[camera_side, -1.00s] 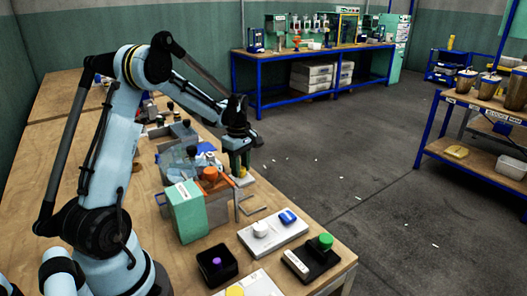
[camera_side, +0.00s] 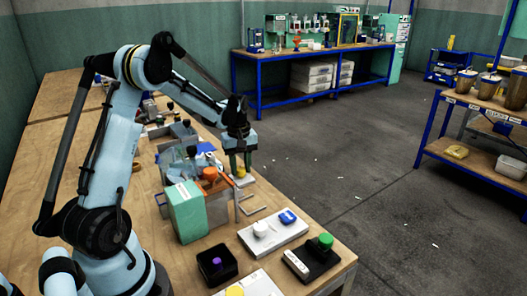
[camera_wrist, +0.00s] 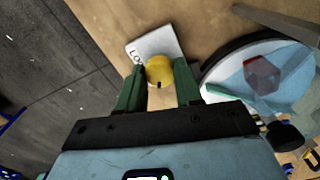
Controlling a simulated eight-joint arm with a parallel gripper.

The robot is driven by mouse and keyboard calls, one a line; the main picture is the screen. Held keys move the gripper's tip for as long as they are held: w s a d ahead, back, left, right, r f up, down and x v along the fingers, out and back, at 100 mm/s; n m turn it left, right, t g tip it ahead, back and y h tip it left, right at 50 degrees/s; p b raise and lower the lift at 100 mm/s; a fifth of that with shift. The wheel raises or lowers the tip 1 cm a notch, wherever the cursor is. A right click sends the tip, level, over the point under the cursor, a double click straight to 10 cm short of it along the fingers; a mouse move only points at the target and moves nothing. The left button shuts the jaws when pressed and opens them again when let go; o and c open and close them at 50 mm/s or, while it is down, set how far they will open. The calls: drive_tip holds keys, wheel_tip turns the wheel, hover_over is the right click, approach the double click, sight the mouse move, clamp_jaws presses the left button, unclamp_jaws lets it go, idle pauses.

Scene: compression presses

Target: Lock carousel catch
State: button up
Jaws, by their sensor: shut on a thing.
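A round yellow knob (camera_wrist: 160,71) with a dark mark on its rim sits on a white plate (camera_wrist: 163,40) with partly hidden lettering starting "LO". I take it to be the carousel catch. My gripper (camera_wrist: 160,80) has its green fingers shut on the knob, one on each side. In the side view my gripper (camera_side: 240,162) points down at the yellow knob (camera_side: 241,171) near the bench's right edge. A round, clear-covered unit (camera_wrist: 265,75) with a reddish part inside, perhaps the carousel, stands right of the fingers in the wrist view.
A white panel (camera_side: 273,235), a black panel (camera_side: 312,262) and a black box (camera_side: 217,266) lie nearer the bench's front. The floor right of the bench is open.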

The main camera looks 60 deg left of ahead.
sight(241, 169)
drive_tip(key=m, duration=0.6)
drive_tip(key=shift+m, duration=0.3)
drive_tip(key=m, duration=0.5)
drive_tip(key=shift+m, duration=0.4)
drive_tip(key=o, duration=1)
drive_tip(key=shift+o, duration=0.2)
drive_tip(key=shift+r, duration=0.15)
wheel_tip(241, 169, up, 12)
drive_tip(key=shift+d, duration=0.1)
drive_tip(key=s+d+m+t, duration=0.1)
drive_tip(key=s+d+t, duration=0.2)
drive_tip(key=d, duration=0.8)
drive_tip(key=s+d+m+t, duration=0.1)
drive_tip(key=s+d+t, duration=0.3)
drive_tip(key=d, duration=0.8)
drive_tip(key=shift+s+d+f+m, duration=0.25)
drive_tip(key=shift+s+f+m, duration=0.15)
drive_tip(key=shift+s, duration=0.75)
